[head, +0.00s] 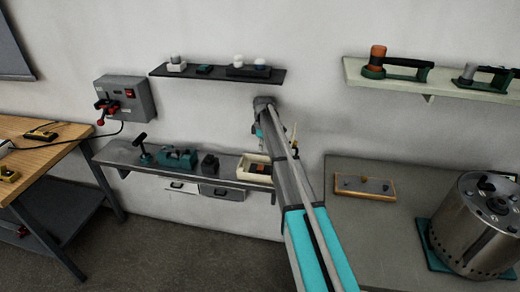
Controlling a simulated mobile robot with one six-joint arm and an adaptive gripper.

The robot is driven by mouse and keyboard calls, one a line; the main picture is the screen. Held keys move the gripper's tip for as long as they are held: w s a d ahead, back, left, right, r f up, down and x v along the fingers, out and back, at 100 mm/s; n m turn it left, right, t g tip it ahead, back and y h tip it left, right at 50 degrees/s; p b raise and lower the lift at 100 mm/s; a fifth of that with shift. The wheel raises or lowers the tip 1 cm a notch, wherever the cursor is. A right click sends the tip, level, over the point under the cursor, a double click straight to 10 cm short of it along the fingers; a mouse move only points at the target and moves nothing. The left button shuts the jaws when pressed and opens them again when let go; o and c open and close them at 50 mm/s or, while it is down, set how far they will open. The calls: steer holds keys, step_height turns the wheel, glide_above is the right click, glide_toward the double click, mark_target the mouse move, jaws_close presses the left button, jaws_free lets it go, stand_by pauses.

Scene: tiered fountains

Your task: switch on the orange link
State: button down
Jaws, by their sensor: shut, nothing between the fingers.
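No part plainly reads as the orange link. A small orange patch (260,169) shows beside dark parts in a cream open box (244,174) on the grey wall bench. A grey wall box (139,88) at the left has a small red switch (130,94) and red and black parts on its front; the switch position is too small to tell.
Dark shelf (215,73) with small items above. Pale shelf (400,80) at upper right holds green-based tools, one orange-topped (377,56). Grey table (345,225) at right carries a wooden board (364,187) and steel drum (470,230). Wooden table (60,148) at left; floor between is clear.

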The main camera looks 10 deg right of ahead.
mark_target(260, 170)
steer(key=shift+b+x, duration=3.6)
steer(key=shift+x, duration=0.45)
